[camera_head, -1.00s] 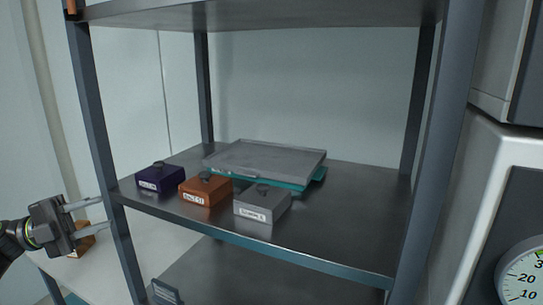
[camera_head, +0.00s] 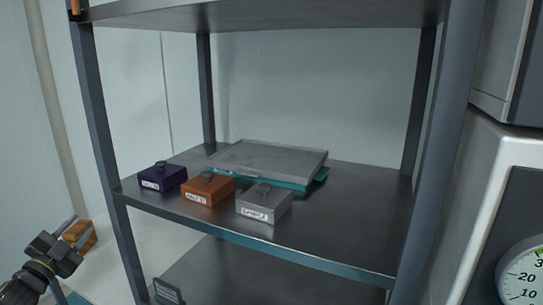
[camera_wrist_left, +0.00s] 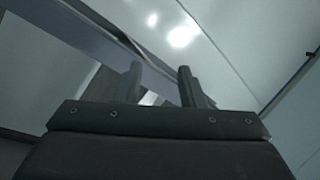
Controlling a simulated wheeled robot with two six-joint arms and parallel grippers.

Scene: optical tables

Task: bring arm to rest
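My left gripper (camera_head: 65,240) is at the lower left in the head view, outside the shelf's left front post. In the left wrist view its two fingers (camera_wrist_left: 159,72) stand apart with nothing between them, so it is open and empty. My right gripper is in neither view.
A metal rack shelf (camera_head: 350,215) holds a purple box (camera_head: 162,178), an orange box (camera_head: 207,190), a grey box (camera_head: 264,205) and a grey tray (camera_head: 270,160) over a teal one. An orange-brown block (camera_head: 80,236) lies behind my left gripper. A dial gauge (camera_head: 522,275) is at right.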

